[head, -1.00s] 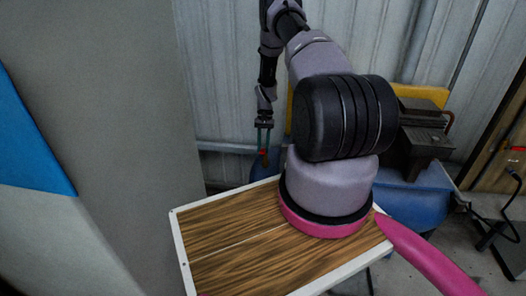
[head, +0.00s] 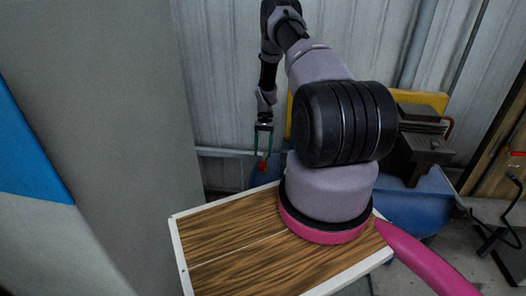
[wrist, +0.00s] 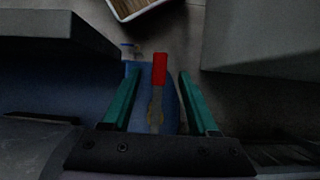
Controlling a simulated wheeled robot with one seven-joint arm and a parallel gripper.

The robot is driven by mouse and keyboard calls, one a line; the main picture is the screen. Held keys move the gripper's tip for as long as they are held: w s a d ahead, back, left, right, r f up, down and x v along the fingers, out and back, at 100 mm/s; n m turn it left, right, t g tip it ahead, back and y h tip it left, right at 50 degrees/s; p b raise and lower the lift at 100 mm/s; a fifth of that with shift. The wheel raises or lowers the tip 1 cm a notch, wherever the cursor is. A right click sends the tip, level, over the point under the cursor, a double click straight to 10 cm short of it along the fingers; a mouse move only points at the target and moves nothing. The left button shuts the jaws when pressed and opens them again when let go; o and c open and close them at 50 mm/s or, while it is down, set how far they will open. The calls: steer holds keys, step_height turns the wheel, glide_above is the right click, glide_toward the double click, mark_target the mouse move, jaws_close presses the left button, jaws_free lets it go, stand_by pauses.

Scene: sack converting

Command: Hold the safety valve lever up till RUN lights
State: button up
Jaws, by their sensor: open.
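The safety valve lever (wrist: 158,95) has a red grip at its far end and a dull metal shank, over a blue surface. In the wrist view it lies between the two teal fingers of my gripper (wrist: 159,77), with a gap on each side. The fingers are open and not touching it. In the head view my gripper (head: 263,150) hangs low by the wall, with the small red grip of the lever (head: 262,165) at its fingertips. The lever's pivot is unclear in the dark wrist view. No RUN light can be made out.
A blue rounded body (head: 415,202) with a dark metal piece (head: 425,150) and a yellow panel (head: 432,101) stands behind my arm on the right. A large grey panel (head: 100,110) fills the left. A corrugated wall (head: 215,80) closes off the back.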

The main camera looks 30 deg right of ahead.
steer(key=v, duration=1)
steer(key=shift+r, duration=0.2)
steer(key=shift+w+d, duration=0.1)
steer(key=shift+w, duration=0.05)
